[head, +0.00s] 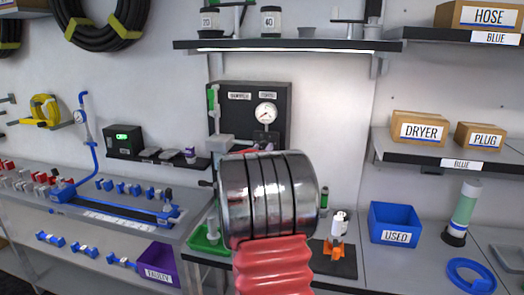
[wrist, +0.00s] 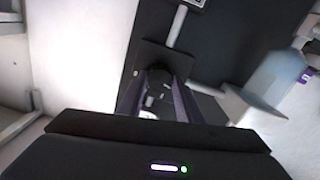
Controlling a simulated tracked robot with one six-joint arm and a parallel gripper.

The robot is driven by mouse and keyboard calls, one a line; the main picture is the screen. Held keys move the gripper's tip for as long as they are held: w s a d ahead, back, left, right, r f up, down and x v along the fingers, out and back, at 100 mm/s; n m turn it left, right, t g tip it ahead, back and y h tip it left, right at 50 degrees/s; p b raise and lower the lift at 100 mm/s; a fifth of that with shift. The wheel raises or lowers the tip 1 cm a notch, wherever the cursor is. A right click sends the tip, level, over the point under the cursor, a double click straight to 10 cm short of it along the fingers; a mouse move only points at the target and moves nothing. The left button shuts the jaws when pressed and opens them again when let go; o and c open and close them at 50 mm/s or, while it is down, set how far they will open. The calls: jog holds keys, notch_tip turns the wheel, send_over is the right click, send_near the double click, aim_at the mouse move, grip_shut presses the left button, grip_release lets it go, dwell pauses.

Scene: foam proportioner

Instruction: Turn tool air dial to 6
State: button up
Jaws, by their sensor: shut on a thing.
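The black panel (head: 228,95) is on the back wall in the head view, with two small labels and a round white gauge (head: 265,113). The gauge's numbers are too small to read. A dark fitting (head: 266,136) sits just below the gauge; my arm hides what lies lower. In the wrist view my gripper (wrist: 160,88) has its purple fingers reaching to a dark block (wrist: 168,56) on the panel. They are shut on the tool air dial, mostly hidden between them; its setting cannot be read. My gripper is hidden behind my arm in the head view.
A pale translucent part (wrist: 272,80) stands out from the panel at the right in the wrist view. A shelf (head: 285,45) with jars runs above the panel. A blue bin (head: 394,217) and a green tray (head: 207,245) stand on the bench.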

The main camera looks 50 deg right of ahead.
jog(key=shift+m, duration=0.5)
jog(key=shift+d+r+m, duration=0.1)
jog(key=shift+m, duration=0.8)
jog(key=m, duration=0.4)
jog(key=shift+s, duration=0.1)
jog(key=m, duration=0.5)
jog(key=shift+d, duration=0.1)
jog(key=shift+s+f+m, duration=0.1)
jog(key=shift+f+m, duration=0.05)
jog(key=shift+m, duration=2.9)
jog(key=shift+f+m, duration=0.2)
jog(key=shift+m, duration=2.9)
jog(key=shift+s+f+m, duration=0.1)
jog(key=shift+f+m, duration=0.05)
jog(key=shift+m, duration=2.9)
